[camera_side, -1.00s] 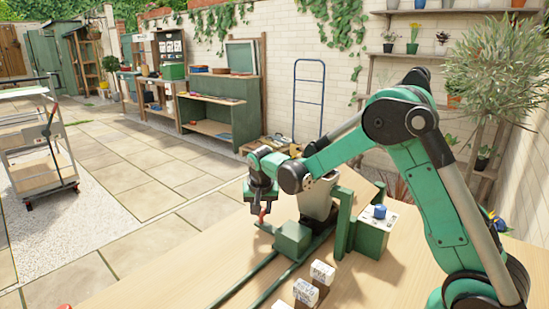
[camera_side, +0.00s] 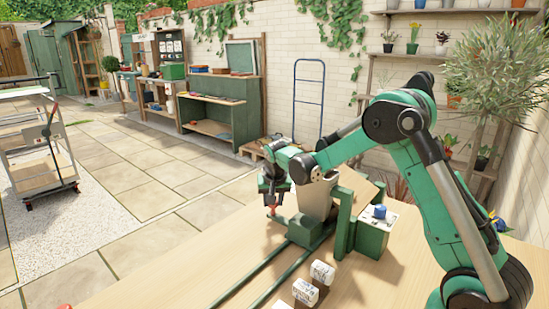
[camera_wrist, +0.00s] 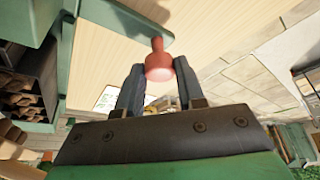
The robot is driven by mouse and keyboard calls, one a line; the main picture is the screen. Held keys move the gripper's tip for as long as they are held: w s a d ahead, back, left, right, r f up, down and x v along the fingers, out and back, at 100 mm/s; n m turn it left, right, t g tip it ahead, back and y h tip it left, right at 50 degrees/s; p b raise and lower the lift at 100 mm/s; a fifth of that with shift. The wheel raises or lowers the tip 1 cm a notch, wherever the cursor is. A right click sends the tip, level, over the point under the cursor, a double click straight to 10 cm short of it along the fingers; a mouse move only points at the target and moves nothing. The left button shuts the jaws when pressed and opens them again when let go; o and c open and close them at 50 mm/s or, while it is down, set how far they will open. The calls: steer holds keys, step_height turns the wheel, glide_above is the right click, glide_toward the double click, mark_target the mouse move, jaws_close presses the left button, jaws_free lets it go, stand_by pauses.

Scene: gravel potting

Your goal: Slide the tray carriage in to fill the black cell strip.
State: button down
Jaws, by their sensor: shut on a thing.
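In the wrist view the red knob (camera_wrist: 159,66) stands between my two dark fingers. Dark compartments holding brown bits (camera_wrist: 25,90) show at the left edge of the wrist view; I cannot tell whether they are the black cell strip. In the side view the strip cannot be made out.
A green frame (camera_side: 343,222) stands right of the hopper. Beside it is a green box with a blue knob (camera_side: 380,212). Two white labelled blocks (camera_side: 322,272) (camera_side: 305,291) stand right of the rails. The table (camera_side: 215,250) left of the rails is clear.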

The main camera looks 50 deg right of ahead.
steer(key=c, duration=0.5)
jaws_free()
steer(key=shift+c, duration=0.2)
steer(key=shift+r, duration=0.15)
steer(key=shift+s+a+r, duration=0.15)
steer(key=shift+r, duration=0.2)
step_height(320, 180, up, 9)
steer(key=shift+s+a, duration=0.25)
steer(key=shift+f, duration=0.1)
steer(key=s+a+n+t+y, duration=0.3)
steer(key=s+a+n, duration=0.6)
steer(key=s+a, duration=0.6)
steer(key=shift+f+t, duration=0.35)
steer(key=shift+t, duration=0.15)
